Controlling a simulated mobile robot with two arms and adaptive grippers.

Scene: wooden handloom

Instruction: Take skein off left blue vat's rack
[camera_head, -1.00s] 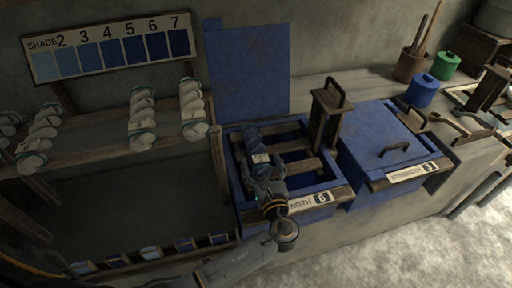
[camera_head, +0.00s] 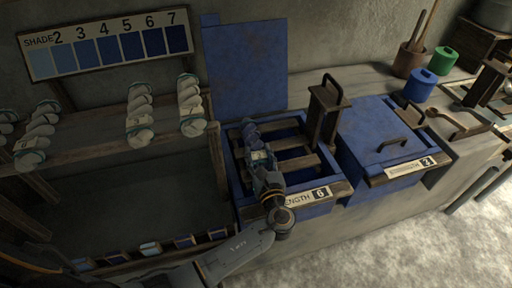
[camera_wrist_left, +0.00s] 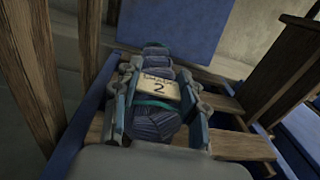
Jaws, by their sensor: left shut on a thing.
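The left blue vat (camera_head: 243,213) is open, with wooden rack bars (camera_head: 297,164) across its top and a strength sign ending in 6. A dark blue skein (camera_head: 250,133) is over the left part of the rack. My left gripper (camera_head: 261,160) is shut on it, one finger on each side. In the left wrist view the skein (camera_wrist_left: 154,124) lies between the fingers, with a tag (camera_wrist_left: 158,87) marked 2 and a teal tie. I cannot tell whether it still touches the bars. My right gripper is not in view.
A raised blue lid (camera_head: 246,65) stands behind the vat. A wooden post with a handle (camera_head: 325,110) rises at its right rear. The lidded right vat (camera_head: 385,135) stands close by. Pale skeins (camera_head: 139,115) hang on the shelf at left.

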